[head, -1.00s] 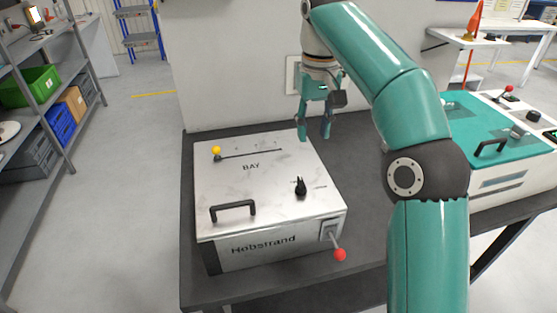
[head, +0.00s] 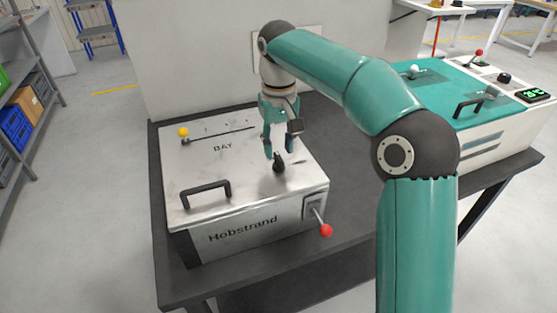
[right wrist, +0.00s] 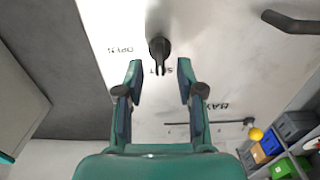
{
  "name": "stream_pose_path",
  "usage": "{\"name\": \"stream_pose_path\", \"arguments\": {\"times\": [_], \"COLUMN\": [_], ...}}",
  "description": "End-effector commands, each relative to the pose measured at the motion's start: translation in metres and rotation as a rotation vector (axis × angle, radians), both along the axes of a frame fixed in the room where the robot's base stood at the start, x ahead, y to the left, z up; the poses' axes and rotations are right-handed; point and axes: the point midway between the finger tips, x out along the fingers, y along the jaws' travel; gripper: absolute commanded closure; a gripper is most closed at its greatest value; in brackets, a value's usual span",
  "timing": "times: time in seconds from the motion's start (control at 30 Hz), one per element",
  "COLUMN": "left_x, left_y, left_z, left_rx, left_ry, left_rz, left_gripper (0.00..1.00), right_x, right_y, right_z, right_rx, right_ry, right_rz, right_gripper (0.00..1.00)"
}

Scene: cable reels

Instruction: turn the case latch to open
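The case (head: 240,185) is a pale metal box marked "Hobstrand", with "BAY" on its lid, standing on the dark table. Its latch, a small black knob (head: 279,163), sits on the right part of the lid. In the right wrist view the knob (right wrist: 159,50) points toward the gripper, between the lettering "OPEN" and another partly hidden word. My right gripper (head: 279,153) is open just above and behind the knob. In the right wrist view its two fingertips (right wrist: 160,68) are apart, with nothing between them and the knob just beyond. My left gripper is not in view.
The lid also has a black handle (head: 206,190) and a yellow-knobbed slider (head: 183,132). A red-tipped lever (head: 326,230) sticks out of the case front. A teal-topped case (head: 470,95) stands to the right. Bare table (head: 340,150) lies between the cases.

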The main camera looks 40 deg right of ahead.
Motion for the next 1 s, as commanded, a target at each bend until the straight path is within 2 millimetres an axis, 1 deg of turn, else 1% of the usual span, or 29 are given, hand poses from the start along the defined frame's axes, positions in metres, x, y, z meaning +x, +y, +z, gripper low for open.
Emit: {"name": "stream_pose_path", "arguments": {"times": [0.03,0.2,0.33,0.57,0.6,0.67,0.8,0.83,1.0], "left_x": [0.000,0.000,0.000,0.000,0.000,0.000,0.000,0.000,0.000], "left_y": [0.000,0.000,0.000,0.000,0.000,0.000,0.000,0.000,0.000], "left_z": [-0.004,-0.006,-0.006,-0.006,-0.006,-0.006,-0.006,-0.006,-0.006], "left_rx": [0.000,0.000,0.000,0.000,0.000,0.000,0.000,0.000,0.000], "left_ry": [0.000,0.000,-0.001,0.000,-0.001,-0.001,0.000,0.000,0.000], "left_rz": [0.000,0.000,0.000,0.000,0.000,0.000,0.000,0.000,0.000], "left_gripper": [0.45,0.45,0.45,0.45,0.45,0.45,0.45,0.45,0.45], "right_x": [-0.001,0.000,0.000,0.000,0.000,0.000,0.000,0.000,0.000], "right_y": [0.000,0.000,0.000,0.000,0.000,0.000,0.000,0.000,0.000], "right_z": [-0.010,-0.026,-0.030,-0.031,-0.031,-0.031,-0.031,-0.031,-0.031], "right_rx": [0.000,0.000,0.000,0.001,0.001,0.000,0.000,0.000,0.001], "right_ry": [0.002,0.001,0.000,0.000,0.000,0.000,0.000,0.000,0.000], "right_rz": [0.000,0.001,0.001,0.001,0.001,0.001,0.001,0.001,0.001], "right_gripper": [0.62,0.62,0.62,0.62,0.64,0.74,0.97,1.00,1.00]}}
